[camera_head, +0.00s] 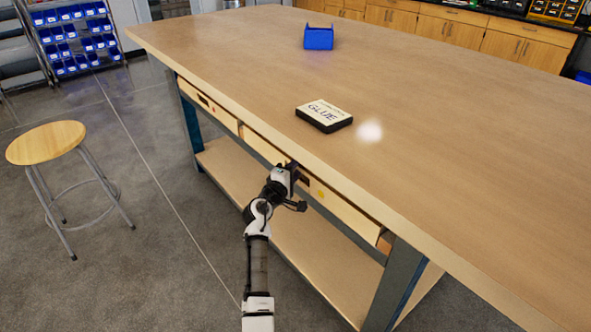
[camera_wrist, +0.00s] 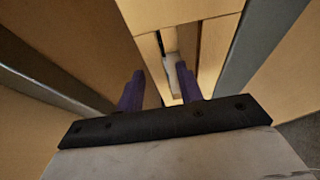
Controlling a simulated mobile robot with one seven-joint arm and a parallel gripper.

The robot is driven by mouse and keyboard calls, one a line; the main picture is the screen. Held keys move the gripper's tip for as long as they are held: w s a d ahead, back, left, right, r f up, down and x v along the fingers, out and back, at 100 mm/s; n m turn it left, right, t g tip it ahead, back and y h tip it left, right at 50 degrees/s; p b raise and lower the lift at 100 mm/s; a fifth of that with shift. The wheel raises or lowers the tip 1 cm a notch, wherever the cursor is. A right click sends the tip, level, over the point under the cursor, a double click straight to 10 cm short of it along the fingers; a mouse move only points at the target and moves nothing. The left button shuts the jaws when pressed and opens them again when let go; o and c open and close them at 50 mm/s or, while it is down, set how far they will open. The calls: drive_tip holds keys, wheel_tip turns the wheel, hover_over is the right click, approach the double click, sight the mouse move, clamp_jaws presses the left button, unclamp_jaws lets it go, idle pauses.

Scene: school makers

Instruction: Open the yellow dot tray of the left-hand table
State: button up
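The yellow dot tray (camera_head: 345,208) is a pale wooden drawer front under the tabletop of the long table (camera_head: 450,130). Its yellow dot (camera_head: 320,194) shows just right of my gripper. A dark handle slot (camera_head: 304,181) lies beside the dot, partly hidden by my gripper. The tray looks about flush with the table's edge. My gripper (camera_head: 294,168) is at the tray front, near the slot. In the wrist view, its two purple fingers (camera_wrist: 160,88) stand apart, with a narrow dark gap and a pale piece beyond them. I cannot tell whether they touch the tray.
Other drawer fronts (camera_head: 208,103) sit further left along the table. A glue box (camera_head: 324,115) and a blue bin (camera_head: 318,38) stand on the tabletop. A lower shelf (camera_head: 235,170) runs under the drawers. A round stool (camera_head: 46,142) stands at the left, with clear floor between.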

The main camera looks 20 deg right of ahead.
clamp_jaws()
drive_tip(key=shift+a, duration=0.15)
drive_tip(key=s+a, duration=0.4)
drive_tip(key=a, duration=0.9)
drive_tip(key=s+a, duration=0.5)
drive_tip(key=a, duration=0.7)
drive_tip(key=shift+s+a+b, duration=0.25)
drive_tip(key=shift+a+b, duration=0.1)
drive_tip(key=shift+b, duration=0.05)
unclamp_jaws()
drive_tip(key=shift+a, duration=0.1)
drive_tip(key=b+v, duration=0.1)
drive_tip(key=v, duration=1.2)
drive_tip(key=shift+s+a, duration=0.15)
drive_tip(key=shift+s, duration=0.15)
